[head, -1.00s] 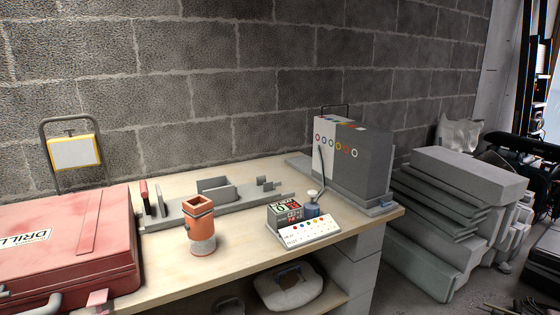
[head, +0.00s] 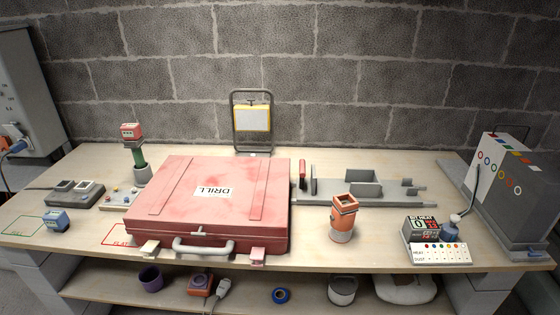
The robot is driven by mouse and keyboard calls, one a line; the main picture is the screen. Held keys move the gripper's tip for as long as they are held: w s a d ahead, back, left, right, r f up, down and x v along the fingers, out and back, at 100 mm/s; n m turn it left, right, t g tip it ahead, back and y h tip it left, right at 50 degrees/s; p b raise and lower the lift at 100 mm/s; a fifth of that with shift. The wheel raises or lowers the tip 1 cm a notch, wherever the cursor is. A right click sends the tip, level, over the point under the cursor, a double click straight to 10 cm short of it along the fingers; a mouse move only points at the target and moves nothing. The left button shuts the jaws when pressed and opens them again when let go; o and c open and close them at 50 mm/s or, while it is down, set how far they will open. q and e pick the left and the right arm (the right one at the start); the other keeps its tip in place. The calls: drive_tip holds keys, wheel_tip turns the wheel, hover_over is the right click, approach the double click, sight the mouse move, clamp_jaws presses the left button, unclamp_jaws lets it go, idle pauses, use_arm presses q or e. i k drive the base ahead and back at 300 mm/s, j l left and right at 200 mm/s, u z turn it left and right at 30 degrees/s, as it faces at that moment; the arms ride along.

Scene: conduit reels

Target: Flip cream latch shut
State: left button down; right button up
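A red drill case (head: 205,195) with a white DRILL label lies closed on the bench, its front side toward me. A cream latch (head: 149,247) sits at the left of the case's front edge and appears to stick outward. A pink latch (head: 258,256) sits at the right of the same edge, also seeming to stick out. A pale handle (head: 204,247) lies between the two latches. Neither of my grippers is in the head view.
An orange holder (head: 343,218) stands right of the case. A lower shelf (head: 320,297) holds several items.

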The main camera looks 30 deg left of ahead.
sight(150, 245)
drive_tip(key=u, duration=1.3)
